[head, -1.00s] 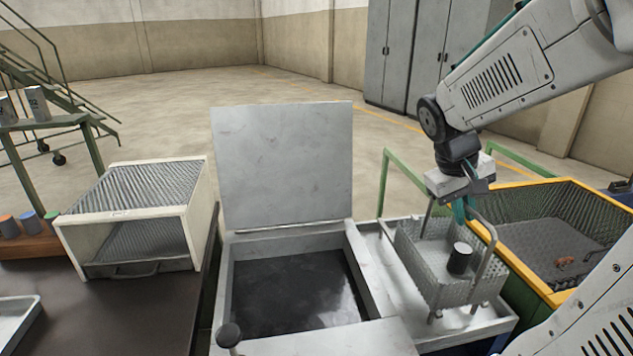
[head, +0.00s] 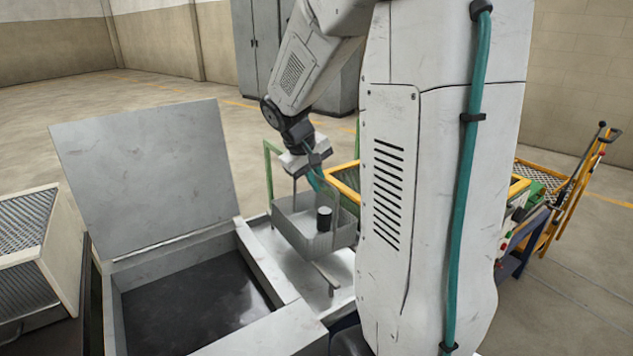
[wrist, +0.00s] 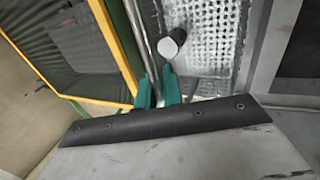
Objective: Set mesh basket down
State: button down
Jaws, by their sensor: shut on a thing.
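The mesh basket (head: 321,246) is a grey open-topped wire box with tall metal handle bars. It holds a dark cylinder (head: 324,219) with a pale top. In the head view my gripper (head: 315,179) is above the basket, shut on its handle. The basket hangs over the pale shallow tray (head: 343,268) beside the tank; I cannot tell whether its underside touches the tray. In the wrist view the teal fingertips (wrist: 159,90) close on the handle bar, with the basket mesh (wrist: 212,48) and the cylinder top (wrist: 172,42) beyond. My arm hides the tray's right part.
The tank (head: 190,303) with dark liquid is left of the tray, its lid (head: 145,175) raised. A yellow-rimmed bin (head: 345,180) stands beyond the tray, partly hidden by my arm. A green rail (head: 269,172) is behind the tray. A pale mesh-topped box (head: 60,265) is far left.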

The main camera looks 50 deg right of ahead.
jog(key=c, duration=1.5)
grip_release()
jog(key=shift+f, duration=0.1)
jog(key=shift+c, duration=0.2)
jog(key=v, duration=1.2)
jog(key=s+a+f+n+t+y, duration=0.1)
jog(key=s+a+f+y, duration=0.1)
jog(key=s+a, duration=0.7)
jog(key=s+a+f+n+t+y, duration=0.1)
jog(key=s+a+f+y, duration=0.1)
jog(key=s+a, duration=0.7)
jog(key=a, duration=0.4)
jog(key=shift+s+f+n, duration=0.35)
jog(key=shift+n, duration=0.05)
